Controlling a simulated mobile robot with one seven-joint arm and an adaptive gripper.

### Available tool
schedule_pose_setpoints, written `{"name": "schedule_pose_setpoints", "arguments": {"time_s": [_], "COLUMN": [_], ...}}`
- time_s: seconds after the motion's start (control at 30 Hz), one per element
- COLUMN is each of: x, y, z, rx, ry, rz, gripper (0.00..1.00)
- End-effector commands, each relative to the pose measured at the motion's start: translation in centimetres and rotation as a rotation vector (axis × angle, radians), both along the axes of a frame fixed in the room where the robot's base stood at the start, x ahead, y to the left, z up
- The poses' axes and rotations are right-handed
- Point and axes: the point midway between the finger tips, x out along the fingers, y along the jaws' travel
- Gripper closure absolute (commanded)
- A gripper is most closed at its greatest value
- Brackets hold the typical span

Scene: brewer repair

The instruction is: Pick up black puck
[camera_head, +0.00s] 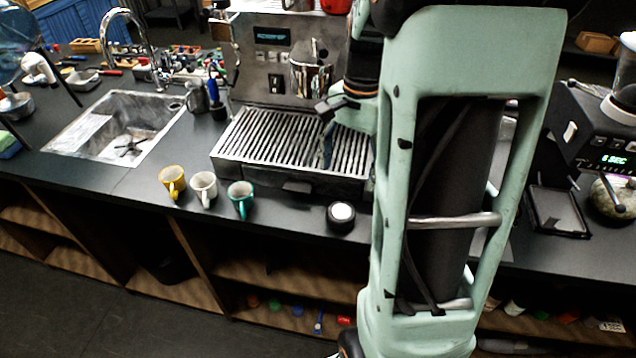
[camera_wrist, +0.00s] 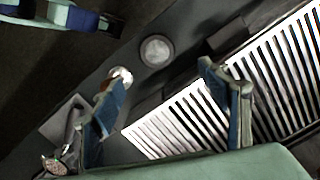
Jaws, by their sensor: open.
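The black puck (camera_head: 341,217) sits on the dark counter near its front edge, just in front of the drip tray's right part. It is a low black round piece with a pale disc on top. In the wrist view the puck (camera_wrist: 156,50) shows as a dark ring around a grey disc, beyond the fingertips and apart from them. My gripper (camera_head: 327,140) is over the drip tray, behind the puck, partly hidden by my arm. In the wrist view my gripper (camera_wrist: 163,88) has two blue fingers spread wide with nothing between them.
The espresso machine's slatted drip tray (camera_head: 285,140) stands behind the puck. Yellow (camera_head: 172,181), white (camera_head: 203,189) and green (camera_head: 240,198) cups stand left along the front edge. A sink (camera_head: 120,128) is farther left. A grinder (camera_head: 600,125) stands right.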

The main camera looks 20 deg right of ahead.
Motion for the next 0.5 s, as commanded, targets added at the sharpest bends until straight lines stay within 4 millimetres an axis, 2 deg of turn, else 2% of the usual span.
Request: {"name": "schedule_pose_setpoints", "arguments": {"time_s": [0.13, 0.33, 0.5], "x": [-0.1, -0.3, -0.4], "y": [1.1, 1.4, 1.5], "z": [-1.8, -5.0, -6.4], "rx": [0.014, 0.015, 0.014], "ry": [0.020, 0.020, 0.018], "rz": [0.003, 0.003, 0.004], "gripper": [0.31, 0.31, 0.31]}}
